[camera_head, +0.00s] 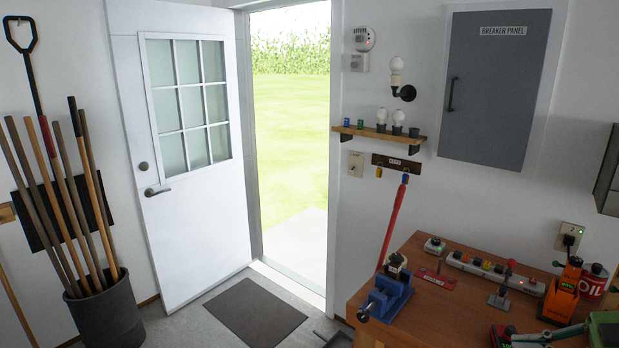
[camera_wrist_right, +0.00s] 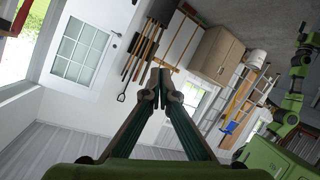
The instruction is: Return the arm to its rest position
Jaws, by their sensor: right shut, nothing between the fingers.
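My right gripper (camera_wrist_right: 160,88) shows in the right wrist view with its two fingers together and nothing between them. It is in the air, clear of any surface in that view. In the head view a pale green bar (camera_head: 552,335) comes in at the lower right corner, over the workbench. It looks like part of my right arm or gripper, mostly cut off by the frame. My left gripper does not show in the head view, and I cannot make it out in the wrist view.
The wooden workbench (camera_head: 425,325) carries a blue vise (camera_head: 388,296), a power strip (camera_head: 495,272), an orange tool (camera_head: 562,292) and a red oil can (camera_head: 594,280). A breaker panel (camera_head: 497,85) hangs above. The white door (camera_head: 190,225) stands open. A bin (camera_head: 106,312) holds long-handled tools.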

